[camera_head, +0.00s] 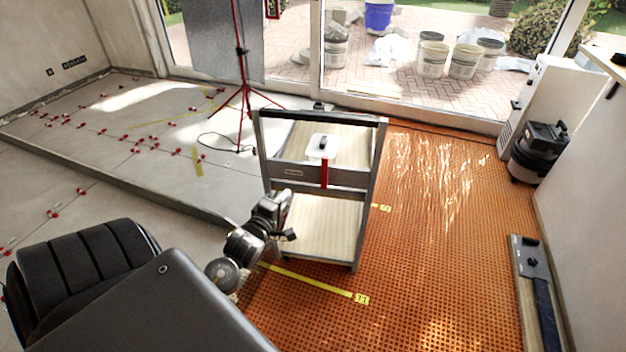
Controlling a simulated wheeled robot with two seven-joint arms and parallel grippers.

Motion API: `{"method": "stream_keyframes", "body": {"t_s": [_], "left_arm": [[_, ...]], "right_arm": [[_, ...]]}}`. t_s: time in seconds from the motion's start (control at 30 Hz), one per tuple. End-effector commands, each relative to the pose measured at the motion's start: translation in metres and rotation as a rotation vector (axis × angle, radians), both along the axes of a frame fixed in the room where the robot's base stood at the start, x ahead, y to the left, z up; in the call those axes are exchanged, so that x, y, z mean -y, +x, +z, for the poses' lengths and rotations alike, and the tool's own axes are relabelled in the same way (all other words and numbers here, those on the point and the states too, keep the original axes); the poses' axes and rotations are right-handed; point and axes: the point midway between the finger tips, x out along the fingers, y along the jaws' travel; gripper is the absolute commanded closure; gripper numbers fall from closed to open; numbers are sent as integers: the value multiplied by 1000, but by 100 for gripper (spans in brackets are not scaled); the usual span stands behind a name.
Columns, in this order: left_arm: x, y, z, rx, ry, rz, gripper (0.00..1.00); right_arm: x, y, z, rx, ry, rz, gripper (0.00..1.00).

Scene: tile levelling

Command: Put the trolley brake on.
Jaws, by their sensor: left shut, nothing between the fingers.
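The trolley (292,174) stands in the middle of the view, a grey frame with a pale upper shelf and a pale lower shelf. A red bar (324,173), which looks like the brake lever, stands upright at the front of its upper tray. A white container with a dark handle (321,146) sits on the upper shelf. My left gripper (289,236) is shut and empty, at the trolley's left front side, lower than the red bar and apart from it. The trolley's wheels are not clearly visible. My right gripper is not in view.
Orange studded matting (430,230) covers the floor around the trolley, with a yellow marked strip (315,283) in front. A red tripod (243,90) stands behind left. A raised tiled area (120,130) lies left. A black vacuum (538,150) and a long tool (535,285) are right.

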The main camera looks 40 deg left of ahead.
Motion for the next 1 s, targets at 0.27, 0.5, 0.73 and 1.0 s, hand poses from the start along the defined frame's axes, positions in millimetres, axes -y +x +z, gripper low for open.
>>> {"method": "stream_keyframes", "body": {"t_s": [0.27,0.5,0.73,1.0], "left_arm": [[1,-2,35,106,-86,-1,100],[1,0,35,104,-84,-2,100],[-6,22,35,106,-80,-2,100],[-21,76,35,105,-80,-1,100]], "right_arm": [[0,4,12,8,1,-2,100],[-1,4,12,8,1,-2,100],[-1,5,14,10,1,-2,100],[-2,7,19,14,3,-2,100]]}}
